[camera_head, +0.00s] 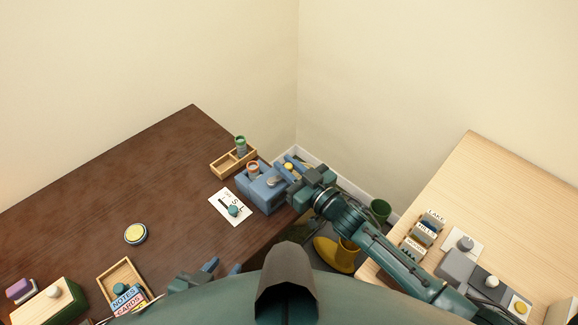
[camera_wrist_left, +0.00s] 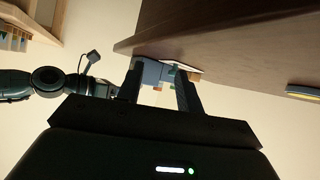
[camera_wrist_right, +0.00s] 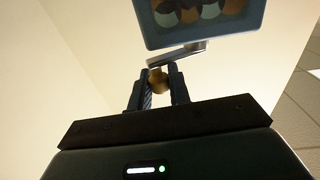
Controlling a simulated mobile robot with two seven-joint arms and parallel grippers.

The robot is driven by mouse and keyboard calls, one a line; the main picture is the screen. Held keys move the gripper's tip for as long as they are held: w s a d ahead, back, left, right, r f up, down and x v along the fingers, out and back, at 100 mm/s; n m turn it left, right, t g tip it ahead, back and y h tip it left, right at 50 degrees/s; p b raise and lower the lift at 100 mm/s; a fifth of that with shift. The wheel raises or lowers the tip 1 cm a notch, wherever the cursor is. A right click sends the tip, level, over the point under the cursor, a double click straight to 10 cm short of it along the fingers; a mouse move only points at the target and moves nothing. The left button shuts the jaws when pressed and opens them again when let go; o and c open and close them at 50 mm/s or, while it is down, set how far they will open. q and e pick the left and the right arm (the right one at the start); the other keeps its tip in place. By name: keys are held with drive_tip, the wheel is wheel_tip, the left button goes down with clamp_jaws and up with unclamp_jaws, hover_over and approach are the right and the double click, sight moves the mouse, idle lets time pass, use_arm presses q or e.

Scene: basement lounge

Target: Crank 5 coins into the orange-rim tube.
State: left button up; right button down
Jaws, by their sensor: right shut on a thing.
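A blue coin machine (camera_head: 258,195) stands near the right edge of the dark table. An orange-rim tube (camera_head: 253,168) stands upright at its back left, in or against it; I cannot tell which. A second tube, with a green rim (camera_head: 241,142), stands in a wooden tray. My right gripper (camera_head: 290,168) is shut on the crank's tan knob (camera_wrist_right: 157,80) at the machine's right side. The grey crank arm (camera_wrist_right: 178,53) and round coin shapes in the machine (camera_wrist_right: 198,12) show in the right wrist view. My left gripper (camera_head: 222,268) is open and empty, low at the front edge.
The wooden tray (camera_head: 222,167) is behind the machine. A white card (camera_head: 226,199) with a teal piece lies left of it. A yellow-topped round tin (camera_head: 135,234) and a box of cards (camera_head: 106,280) stand further left. A pale table (camera_head: 470,190) with grey devices is at right.

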drive_tip(key=shift+w+a+n+g+y, duration=0.15)
drive_tip(key=shift+w+n+g+y, duration=0.2)
drive_tip(key=shift+n+g+y, duration=0.55)
drive_tip(key=shift+w+a+n+g+y+b, duration=0.2)
drive_tip(key=shift+n+g+y+b, duration=0.5)
drive_tip(key=shift+g, duration=0.2)
drive_tip(key=shift+a+n+g+y, duration=0.15)
drive_tip(key=shift+n+g+y, duration=0.25)
drive_tip(key=shift+g, duration=0.2)
drive_tip(key=c, duration=1.5)
unclamp_jaws()
use_arm(q)
drive_tip(key=shift+d+f, duration=0.2)
drive_tip(key=shift+f, duration=0.15)
use_arm(e)
drive_tip(key=shift+o, duration=0.8)
use_arm(q)
drive_tip(key=shift+w+b, duration=0.1)
drive_tip(key=shift+b, duration=0.35)
use_arm(e)
drive_tip(key=v, duration=1.3)
